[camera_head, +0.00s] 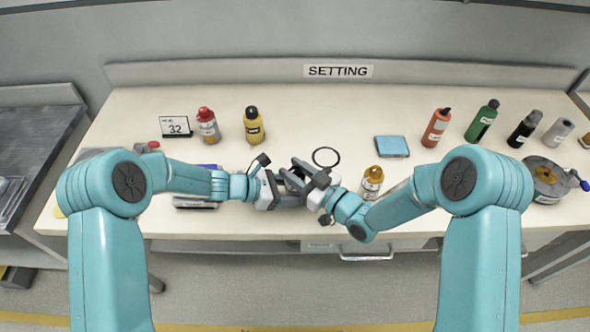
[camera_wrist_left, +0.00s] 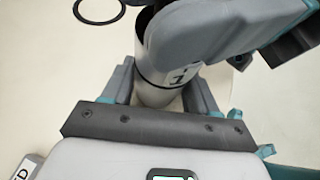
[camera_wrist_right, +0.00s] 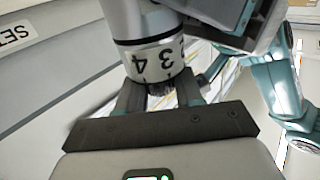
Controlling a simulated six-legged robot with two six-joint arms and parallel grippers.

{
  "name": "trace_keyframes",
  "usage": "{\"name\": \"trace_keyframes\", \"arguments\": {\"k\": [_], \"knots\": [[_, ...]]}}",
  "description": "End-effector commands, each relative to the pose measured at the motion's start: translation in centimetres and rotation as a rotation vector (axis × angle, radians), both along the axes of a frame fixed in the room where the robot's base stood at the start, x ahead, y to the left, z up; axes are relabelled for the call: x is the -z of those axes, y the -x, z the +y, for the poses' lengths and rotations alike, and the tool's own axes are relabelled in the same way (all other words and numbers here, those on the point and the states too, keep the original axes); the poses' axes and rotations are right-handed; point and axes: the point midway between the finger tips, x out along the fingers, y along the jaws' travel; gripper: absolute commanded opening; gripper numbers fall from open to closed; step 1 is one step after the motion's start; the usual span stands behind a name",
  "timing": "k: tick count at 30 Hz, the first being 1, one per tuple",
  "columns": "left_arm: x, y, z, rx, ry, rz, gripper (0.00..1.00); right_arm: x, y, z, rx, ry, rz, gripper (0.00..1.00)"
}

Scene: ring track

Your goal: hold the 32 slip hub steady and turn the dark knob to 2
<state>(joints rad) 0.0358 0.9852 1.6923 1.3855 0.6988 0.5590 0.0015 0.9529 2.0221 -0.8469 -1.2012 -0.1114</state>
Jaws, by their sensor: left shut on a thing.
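The slip hub is a pale grey cylinder with a dark ring. In the left wrist view the hub (camera_wrist_left: 158,92) lies between my left gripper's fingers, which are shut on it; a 1 shows on its white scale. In the head view my left gripper (camera_head: 284,187) meets my right gripper (camera_head: 308,184), and they mostly hide the hub. In the right wrist view a 3 and a 4 show upside down on the hub's scale (camera_wrist_right: 153,61). The dark ribbed knob (camera_wrist_right: 163,91) sits between my right gripper's fingers; whether they grip it is unclear. Its pointer cannot be made out.
A card marked 32 (camera_head: 176,127) stands at left, beside a red-capped bottle (camera_head: 207,127) and a yellow bottle (camera_head: 253,126). A black ring (camera_head: 326,157) and amber bottle (camera_head: 371,184) are near the grippers. A blue pad (camera_head: 392,146) and several bottles are right.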

Motion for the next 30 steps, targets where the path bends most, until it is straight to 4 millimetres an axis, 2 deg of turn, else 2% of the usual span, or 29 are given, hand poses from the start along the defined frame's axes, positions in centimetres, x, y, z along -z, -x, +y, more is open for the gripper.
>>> {"name": "trace_keyframes", "arguments": {"k": [5, 16, 29, 30], "knots": [[0.08, 0.03, 0.01, 0.0, -0.001, 0.001, 0.41, -0.05, -0.14, -0.04, -0.065, -0.004, -0.003, 0.05], [0.09, 0.07, -0.02, 0.001, 0.0, 0.002, 0.41, -0.06, -0.12, 0.0, -0.371, -0.002, -0.005, 0.05], [0.11, 0.09, -0.01, 0.002, -0.002, 0.002, 0.41, 0.03, -0.02, -0.06, -0.418, 0.001, 0.001, 0.05], [0.11, 0.09, -0.01, 0.002, -0.002, 0.002, 0.41, 0.03, -0.02, -0.06, -0.418, 0.001, 0.001, 0.45]]}}
